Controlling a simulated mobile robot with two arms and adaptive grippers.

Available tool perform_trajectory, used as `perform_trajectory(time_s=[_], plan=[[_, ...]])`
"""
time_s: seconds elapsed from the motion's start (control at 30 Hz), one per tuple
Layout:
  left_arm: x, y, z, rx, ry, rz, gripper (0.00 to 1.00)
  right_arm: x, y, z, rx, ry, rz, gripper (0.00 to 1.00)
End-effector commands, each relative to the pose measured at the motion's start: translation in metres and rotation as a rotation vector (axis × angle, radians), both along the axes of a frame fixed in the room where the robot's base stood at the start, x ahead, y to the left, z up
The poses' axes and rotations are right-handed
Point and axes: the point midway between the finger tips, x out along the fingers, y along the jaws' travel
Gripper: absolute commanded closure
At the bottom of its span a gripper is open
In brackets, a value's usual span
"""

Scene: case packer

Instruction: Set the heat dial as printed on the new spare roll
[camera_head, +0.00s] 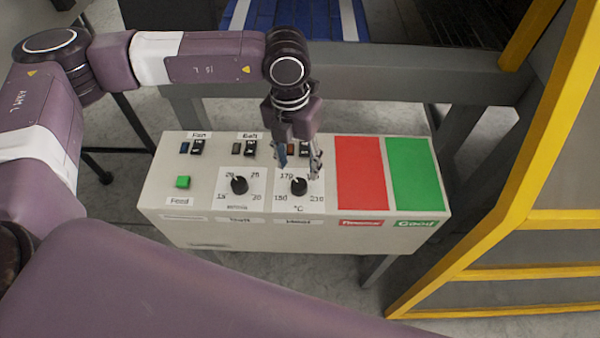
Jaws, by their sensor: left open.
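The heat dial is a black knob (299,187) on a white plate of the grey control panel (170,205). Its plate reads 150, 170 and 210 with °C below; another number at the upper right is hidden by a finger. My left gripper (298,165) is open and points down just above and behind the heat dial, its fingers either side of the knob's far edge. I cannot tell whether it touches the knob. The exact pointer setting is too small to read. No spare roll is visible. My right gripper is not in view.
A second black dial (239,185) sits left of the heat dial. Rocker switches (250,148) line the back, and a green button (183,182) is at left. Red (360,172) and green (414,173) areas lie at right. A yellow frame (490,180) stands right of the panel.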

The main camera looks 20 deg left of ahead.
Motion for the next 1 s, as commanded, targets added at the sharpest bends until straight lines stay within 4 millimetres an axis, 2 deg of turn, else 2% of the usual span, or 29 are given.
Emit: perform_trajectory(time_s=[0.1,0.4,0.53,0.87,1.0], plan=[[0.002,0.007,-0.008,0.024,-0.002,0.009,0.53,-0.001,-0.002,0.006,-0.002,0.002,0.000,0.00],[0.000,0.003,-0.054,0.020,0.000,0.005,0.53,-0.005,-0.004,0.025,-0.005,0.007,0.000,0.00],[0.001,0.001,-0.068,0.018,-0.002,0.005,0.53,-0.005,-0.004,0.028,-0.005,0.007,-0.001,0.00],[0.001,0.001,-0.076,0.016,-0.003,0.004,0.53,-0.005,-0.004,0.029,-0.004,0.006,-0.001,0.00],[0.001,0.001,-0.076,0.016,-0.003,0.004,0.66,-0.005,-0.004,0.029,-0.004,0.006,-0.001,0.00]])
